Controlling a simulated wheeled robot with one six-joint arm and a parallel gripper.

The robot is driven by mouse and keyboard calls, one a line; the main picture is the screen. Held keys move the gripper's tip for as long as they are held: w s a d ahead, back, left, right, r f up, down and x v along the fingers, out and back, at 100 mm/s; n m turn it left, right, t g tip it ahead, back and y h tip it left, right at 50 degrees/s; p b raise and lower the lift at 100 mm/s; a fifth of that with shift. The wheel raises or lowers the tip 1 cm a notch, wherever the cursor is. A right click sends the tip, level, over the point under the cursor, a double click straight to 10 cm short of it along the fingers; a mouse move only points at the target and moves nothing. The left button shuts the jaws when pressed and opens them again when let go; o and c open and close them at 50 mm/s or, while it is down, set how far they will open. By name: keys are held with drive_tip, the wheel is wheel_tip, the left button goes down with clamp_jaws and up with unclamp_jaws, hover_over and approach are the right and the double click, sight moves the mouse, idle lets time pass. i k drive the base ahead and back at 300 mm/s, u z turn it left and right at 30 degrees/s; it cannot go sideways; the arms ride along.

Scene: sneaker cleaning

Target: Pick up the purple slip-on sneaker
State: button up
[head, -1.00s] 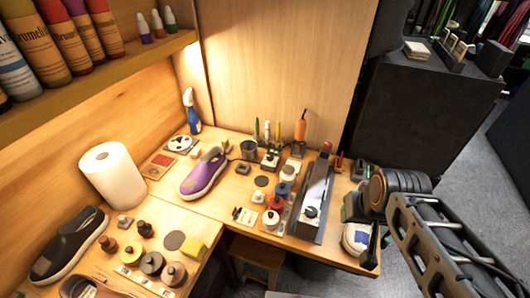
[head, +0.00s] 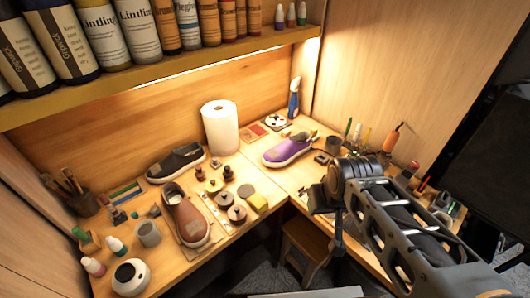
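The purple slip-on sneaker (head: 288,149) sits upright on the wooden workbench near the inner corner, its white sole showing and its toe pointing left. It is not held. My arm reaches in from the lower right, in front of the right part of the bench. My gripper (head: 337,238) seems to hang at the arm's far end, to the right of and nearer than the sneaker. It is dark and partly hidden by the arm, and I cannot tell how its fingers stand.
A paper towel roll (head: 220,127) stands left of the sneaker, a blue spray bottle (head: 294,98) behind it. A black shoe (head: 175,162) and a brown shoe (head: 186,216) lie on the left bench among jars. A shelf of bottles (head: 160,66) overhangs the back. A stool (head: 305,246) stands below.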

sight(280, 155)
drive_tip(key=z, duration=0.05)
drive_tip(key=k, duration=0.35)
drive_tip(key=u, duration=0.9)
drive_tip(key=i, duration=0.8)
drive_tip(key=u, duration=0.2)
